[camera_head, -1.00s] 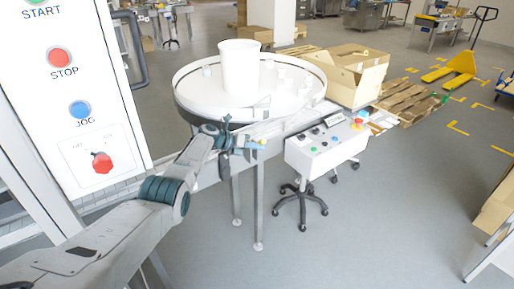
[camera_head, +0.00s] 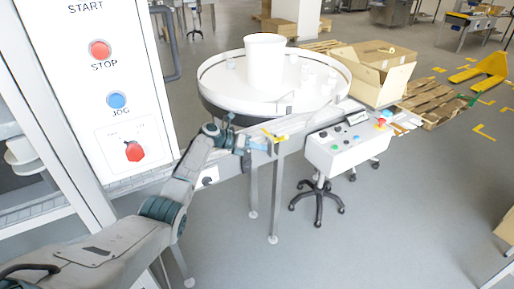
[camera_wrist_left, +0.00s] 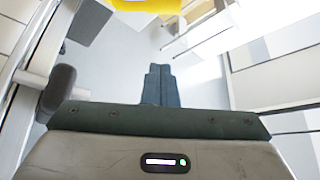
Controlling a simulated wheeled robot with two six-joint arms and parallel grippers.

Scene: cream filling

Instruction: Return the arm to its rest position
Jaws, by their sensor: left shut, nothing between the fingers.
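My left arm comes in from the lower left of the head view. Its left gripper (camera_head: 272,146) is at the front of the round table, close to the metal rail there. In the left wrist view the two fingers (camera_wrist_left: 160,84) are together, with nothing between them. A yellow thing (camera_wrist_left: 150,5) shows at the top edge of the wrist view, beyond the fingertips. My right gripper does not show in either view.
A control panel (camera_head: 135,120) with STOP and JOG buttons stands at the left. The round white table (camera_head: 222,88) carries a white bucket (camera_head: 264,62) and small white pieces. A control box (camera_head: 345,146) on a wheeled stand is to the right. The floor (camera_head: 400,220) at front right is clear.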

